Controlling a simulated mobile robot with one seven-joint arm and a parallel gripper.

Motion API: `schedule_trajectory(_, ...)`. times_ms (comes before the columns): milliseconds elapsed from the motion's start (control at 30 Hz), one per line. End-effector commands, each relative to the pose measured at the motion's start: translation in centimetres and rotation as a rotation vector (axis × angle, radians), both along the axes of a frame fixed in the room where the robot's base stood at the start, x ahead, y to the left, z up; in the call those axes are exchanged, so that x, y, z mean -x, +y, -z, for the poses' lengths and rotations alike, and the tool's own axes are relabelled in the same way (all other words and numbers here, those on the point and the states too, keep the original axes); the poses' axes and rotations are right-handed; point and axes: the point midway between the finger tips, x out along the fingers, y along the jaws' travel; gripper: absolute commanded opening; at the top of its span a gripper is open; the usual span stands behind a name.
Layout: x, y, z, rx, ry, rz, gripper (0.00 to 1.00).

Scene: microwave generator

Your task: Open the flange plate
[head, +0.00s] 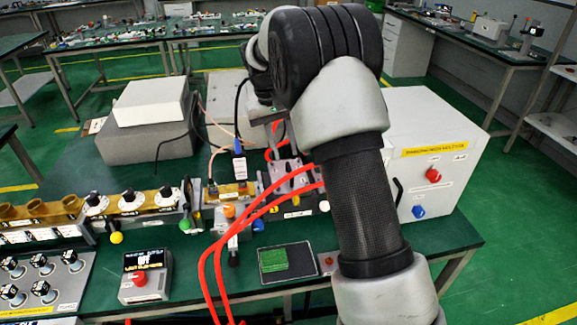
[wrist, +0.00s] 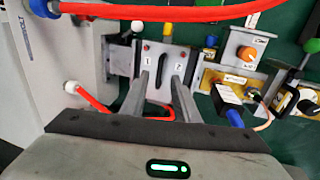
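A grey metal plate with small labels and red dots (wrist: 164,56), which looks like the flange plate, sits in the waveguide line in the wrist view. Matching grey plates (head: 290,178) show in the head view, partly behind my arm and red hoses. In the head view my arm hides most of the gripper.
Red hoses (head: 215,245) loop in front of the line, and one (wrist: 165,12) crosses the top of the wrist view. A white generator box (head: 440,140) stands right. An orange knob (wrist: 246,53) and a blue-ended connector (wrist: 233,116) lie right of the plate.

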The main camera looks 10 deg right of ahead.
Motion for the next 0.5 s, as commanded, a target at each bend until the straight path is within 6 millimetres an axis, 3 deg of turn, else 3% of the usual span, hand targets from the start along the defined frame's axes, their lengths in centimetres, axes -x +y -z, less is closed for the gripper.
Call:
schedule_trajectory(200, 0.1, -0.8, 4.1, 0.0, 0.002, 0.0, 0.28)
schedule_trajectory(500, 0.0, -1.2, 6.2, 0.0, 0.0, 0.0, 0.28)
